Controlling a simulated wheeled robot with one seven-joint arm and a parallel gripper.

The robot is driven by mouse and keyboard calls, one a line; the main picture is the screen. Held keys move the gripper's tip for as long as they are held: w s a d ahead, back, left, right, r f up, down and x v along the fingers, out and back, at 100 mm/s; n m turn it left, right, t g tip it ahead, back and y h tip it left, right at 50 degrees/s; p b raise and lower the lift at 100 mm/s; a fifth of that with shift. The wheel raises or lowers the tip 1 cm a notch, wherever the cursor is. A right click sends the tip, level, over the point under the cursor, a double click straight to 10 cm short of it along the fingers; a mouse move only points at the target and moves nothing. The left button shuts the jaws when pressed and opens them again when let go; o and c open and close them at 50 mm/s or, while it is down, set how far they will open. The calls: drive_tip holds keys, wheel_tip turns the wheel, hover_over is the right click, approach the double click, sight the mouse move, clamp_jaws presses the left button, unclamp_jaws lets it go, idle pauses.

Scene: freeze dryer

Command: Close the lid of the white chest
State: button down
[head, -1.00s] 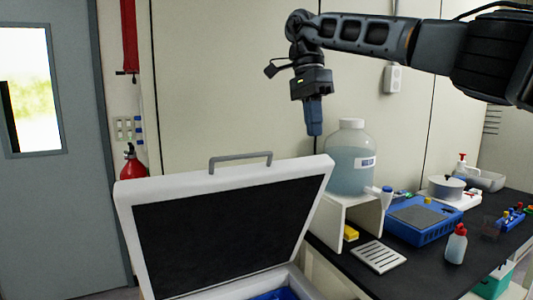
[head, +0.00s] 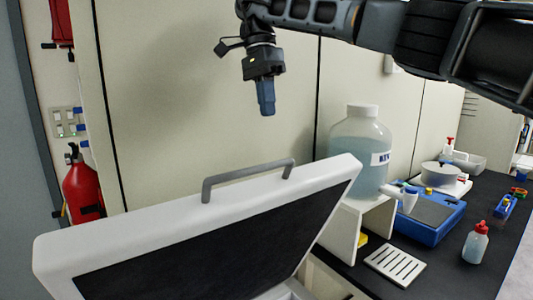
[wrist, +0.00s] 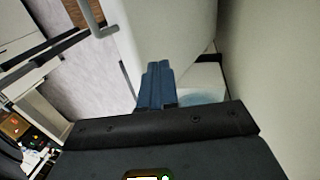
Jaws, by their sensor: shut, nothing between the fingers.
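The white chest's lid (head: 130,238) stands open and tilted in the head view, with its dark inner panel (head: 225,240) facing me. A grey bar handle (head: 248,178) sits on the lid's upper edge. My gripper (head: 267,108) hangs above and behind the handle, pointing down, apart from the lid. Its blue fingers are shut and empty. In the wrist view the fingers (wrist: 156,80) show beside a large pale surface, likely the lid's outer side (wrist: 170,30), with the grey handle (wrist: 127,80) at its left edge. The chest's inside is mostly hidden.
A large jug (head: 362,145) stands on a white stand (head: 345,235) right of the lid. The black bench (head: 430,270) holds a blue tray device (head: 430,218) and a small bottle (head: 475,243). A wall lies behind my gripper; a red extinguisher (head: 82,188) is at left.

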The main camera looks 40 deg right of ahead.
drive_tip(key=shift+s+r+p+x, duration=0.1)
drive_tip(key=shift+s+p+x, duration=0.35)
drive_tip(key=shift+x, duration=1.6)
drive_tip(key=shift+s+r+p+x, duration=0.1)
drive_tip(key=shift+s+p+x, duration=0.4)
drive_tip(key=shift+x, duration=1.5)
drive_tip(key=shift+s+r+p+x, duration=0.1)
drive_tip(key=shift+s+p+x, duration=0.35)
drive_tip(key=shift+x, duration=1.6)
drive_tip(key=shift+s, duration=0.1)
drive_tip(key=shift+f+b, duration=0.1)
drive_tip(key=shift+b, duration=0.2)
